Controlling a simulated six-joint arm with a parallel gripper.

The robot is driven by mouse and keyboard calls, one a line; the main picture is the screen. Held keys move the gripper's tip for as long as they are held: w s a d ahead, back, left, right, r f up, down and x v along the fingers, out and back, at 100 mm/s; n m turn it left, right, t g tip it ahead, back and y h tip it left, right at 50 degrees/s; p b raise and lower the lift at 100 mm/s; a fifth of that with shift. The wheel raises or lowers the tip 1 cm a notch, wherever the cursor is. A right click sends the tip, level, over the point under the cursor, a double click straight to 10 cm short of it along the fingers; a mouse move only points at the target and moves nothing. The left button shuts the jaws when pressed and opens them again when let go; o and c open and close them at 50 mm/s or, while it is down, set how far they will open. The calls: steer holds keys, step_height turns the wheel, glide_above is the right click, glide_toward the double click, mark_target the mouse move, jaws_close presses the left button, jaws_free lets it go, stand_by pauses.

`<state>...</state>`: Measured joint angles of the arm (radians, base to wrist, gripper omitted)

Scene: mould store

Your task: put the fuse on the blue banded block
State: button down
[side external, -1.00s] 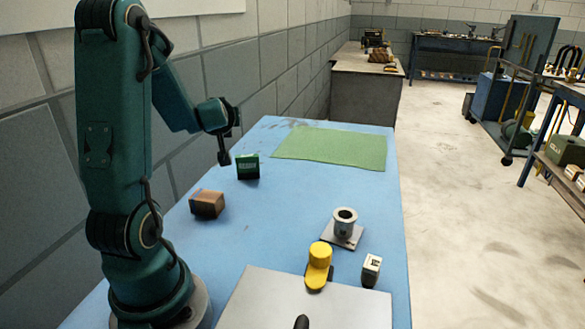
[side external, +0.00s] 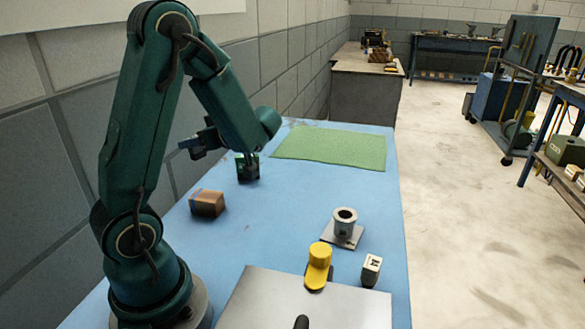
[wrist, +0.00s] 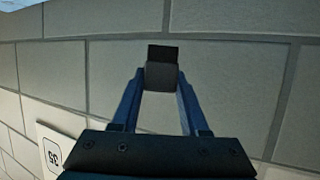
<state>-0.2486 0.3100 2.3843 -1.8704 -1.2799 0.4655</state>
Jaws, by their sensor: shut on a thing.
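My gripper (side external: 203,142) is turned sideways toward the block wall, above the table's left edge. In the wrist view its fingers (wrist: 160,88) are shut on a small dark box-like thing, apparently the fuse (wrist: 162,74), held clear of everything with the wall behind it. The brown block (side external: 208,203) on the table has a bluish strip near its left end and seems to be the blue banded block; its top is bare. It lies below my gripper in the side view, apart from it.
A dark green block (side external: 248,175) stands behind the brown one, near my wrist. A green mat (side external: 335,148) lies at the far end. The table's middle is clear.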

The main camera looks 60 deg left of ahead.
steer(key=shift+f, duration=4.75)
steer(key=shift+f, duration=0.2)
steer(key=shift+c, duration=2.1)
jaws_free()
